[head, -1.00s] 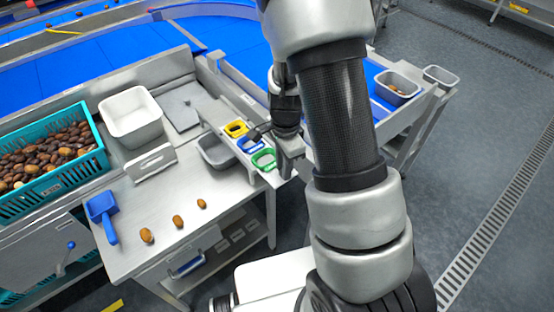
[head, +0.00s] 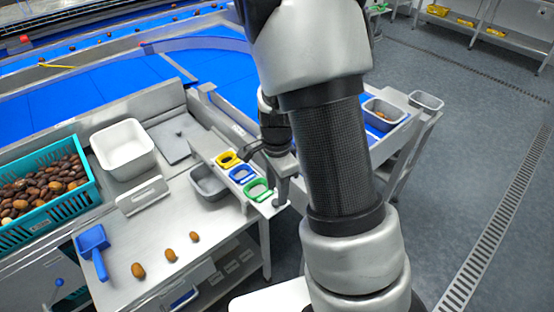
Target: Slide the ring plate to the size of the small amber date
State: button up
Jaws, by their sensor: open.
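The ring plate is a pale strip with a yellow ring (head: 229,159), a blue ring (head: 242,174) and a green ring (head: 259,190) in a row, on a narrow metal ledge at the bench's right end. Three brown dates lie on the steel bench: a larger one (head: 138,270), a middle one (head: 170,255) and the smallest, amber-brown one (head: 194,236). My gripper (head: 257,151) is open, dark and partly hidden by my arm. It is just right of the yellow and blue rings; I cannot tell whether it touches the plate.
A grey bin (head: 209,182) sits left of the rings. A blue scoop (head: 94,246), white tub (head: 124,148), upright metal plate (head: 142,196) and teal crate of dates (head: 48,214) crowd the bench. A grey tray (head: 384,113) stands on the right.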

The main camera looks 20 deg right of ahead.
notch_tip(320, 180, up, 13)
jog(key=p, duration=0.1)
dwell(0.5)
jog(key=s+a+r+n+t+p, duration=0.2)
jog(key=s+r+n+t, duration=0.3)
jog(key=s+r+n, duration=1)
notch_tip(320, 180, up, 3)
jog(key=shift+a+f+n+t+p, duration=0.15)
jog(key=shift+a+n+t+p, duration=0.15)
jog(key=shift+a+n+p, duration=0.15)
dwell(0.5)
